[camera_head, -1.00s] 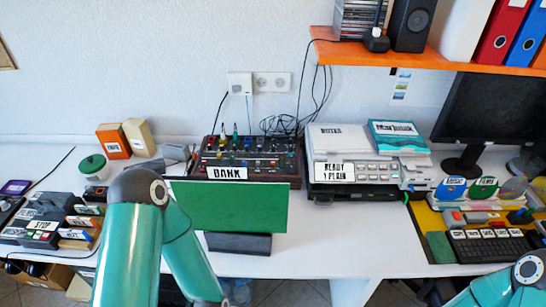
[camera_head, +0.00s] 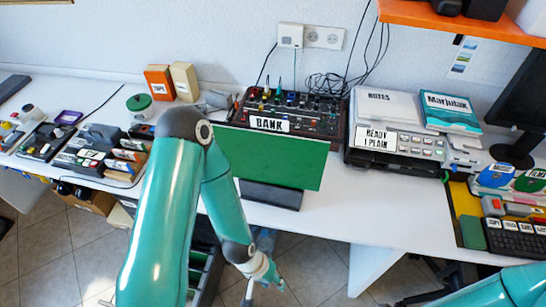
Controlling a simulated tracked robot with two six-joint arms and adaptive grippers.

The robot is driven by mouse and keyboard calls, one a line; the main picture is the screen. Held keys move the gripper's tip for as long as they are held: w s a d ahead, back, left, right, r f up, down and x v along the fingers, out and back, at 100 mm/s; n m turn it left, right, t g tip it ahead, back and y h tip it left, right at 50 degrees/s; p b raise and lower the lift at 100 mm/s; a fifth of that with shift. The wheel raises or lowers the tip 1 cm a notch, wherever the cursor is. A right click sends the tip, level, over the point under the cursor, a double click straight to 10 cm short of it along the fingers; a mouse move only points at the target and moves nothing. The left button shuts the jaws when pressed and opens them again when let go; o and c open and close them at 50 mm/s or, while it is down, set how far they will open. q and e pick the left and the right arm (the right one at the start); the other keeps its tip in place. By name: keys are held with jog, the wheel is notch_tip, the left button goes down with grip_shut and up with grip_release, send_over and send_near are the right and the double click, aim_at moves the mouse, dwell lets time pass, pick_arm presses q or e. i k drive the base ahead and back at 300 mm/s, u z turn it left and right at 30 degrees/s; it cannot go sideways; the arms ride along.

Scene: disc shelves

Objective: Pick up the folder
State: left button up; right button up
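No object is clearly identifiable as the folder. A dark rack (camera_head: 207,262) with green dividers or folders shows below the desk, partly hidden by my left arm. My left gripper (camera_head: 250,292) hangs low in front of the desk, beside this rack, near the bottom edge of the view. Its fingers are small and partly cut off, so their opening is unclear. Only a teal part of my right arm shows at the lower right; its gripper is outside the view.
A green board (camera_head: 272,157) stands on the white desk (camera_head: 350,215) before a mixer labelled BANK (camera_head: 300,112). A device (camera_head: 400,143) stands to its right. Boxes (camera_head: 160,82) stand at the back left. An orange shelf (camera_head: 470,25) hangs at the upper right. Tiled floor (camera_head: 50,250) shows below.

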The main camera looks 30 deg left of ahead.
aim_at(264, 151)
jog(key=z, duration=0.05)
jog(key=k, duration=0.5)
jog(key=u, duration=0.4)
jog(key=i, duration=0.2)
jog(key=u, duration=2.8)
jog(key=k, duration=1)
jog(key=z, duration=1.3)
jog(key=i, duration=0.5)
jog(key=u, duration=0.25)
